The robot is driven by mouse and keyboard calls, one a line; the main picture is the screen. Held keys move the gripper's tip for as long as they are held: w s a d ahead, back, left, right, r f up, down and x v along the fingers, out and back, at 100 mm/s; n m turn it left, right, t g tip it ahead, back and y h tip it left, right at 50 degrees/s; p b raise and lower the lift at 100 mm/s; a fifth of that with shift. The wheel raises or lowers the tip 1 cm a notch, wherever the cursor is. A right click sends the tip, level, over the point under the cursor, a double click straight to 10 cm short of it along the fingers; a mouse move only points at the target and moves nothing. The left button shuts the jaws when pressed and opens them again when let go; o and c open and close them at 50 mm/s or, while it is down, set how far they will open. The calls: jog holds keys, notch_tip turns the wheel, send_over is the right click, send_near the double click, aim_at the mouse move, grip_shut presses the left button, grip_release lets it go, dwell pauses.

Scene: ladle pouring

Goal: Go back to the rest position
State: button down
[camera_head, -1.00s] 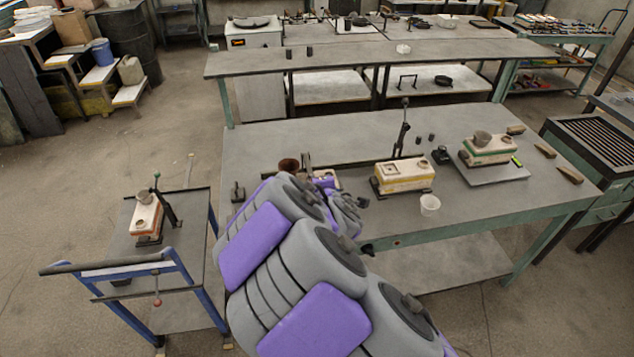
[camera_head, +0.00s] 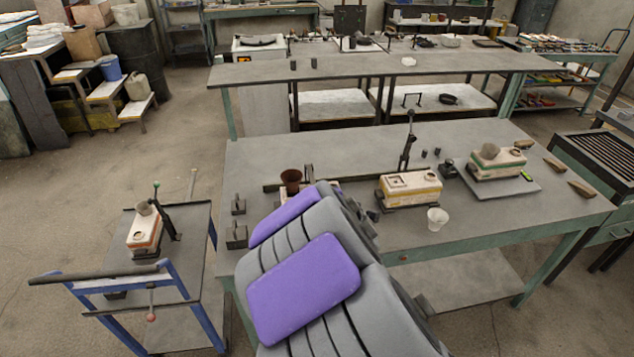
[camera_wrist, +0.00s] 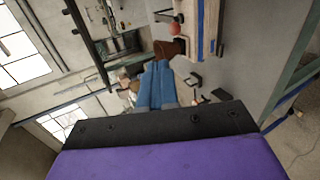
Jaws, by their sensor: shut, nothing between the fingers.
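My gripper (camera_wrist: 158,70) shows in the wrist view as two blue fingers lying together beyond the black and purple wrist part. They are shut, and I see nothing held between them. In the head view my grey and purple arm is folded over the front of the near table (camera_head: 270,143) and hides the gripper. A brown cup (camera_head: 290,178) stands on this table just behind the arm. A brown cup also shows in the wrist view (camera_wrist: 168,48), past the fingertips. A pale mould box beside the cup is largely hidden by my arm in the head view.
A yellow-banded mould (camera_head: 411,186), a white cup (camera_head: 437,218) and a green-banded mould (camera_head: 497,161) stand to the right on the table. A blue-framed cart (camera_head: 185,285) with an orange-banded mould (camera_head: 144,234) is at left. Open floor lies behind the cart.

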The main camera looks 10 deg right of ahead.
jog(key=shift+d, duration=0.1)
jog(key=s+d+m+g+h, duration=0.3)
jog(key=s+d+m+g, duration=0.35)
jog(key=s+m, duration=0.55)
jog(key=s+a+m+g+y, duration=0.1)
jog(key=s+m+g, duration=0.1)
jog(key=s, duration=0.7)
jog(key=s+a+r+m+g+y, duration=0.1)
jog(key=s+a+m+g, duration=0.1)
jog(key=s, duration=0.8)
jog(key=s+a+m+g+y, duration=0.1)
jog(key=s+g, duration=0.3)
jog(key=s, duration=0.6)
jog(key=shift+s+a+r+m, duration=0.25)
jog(key=shift+a+r+m, duration=0.15)
jog(key=shift+a+m, duration=0.25)
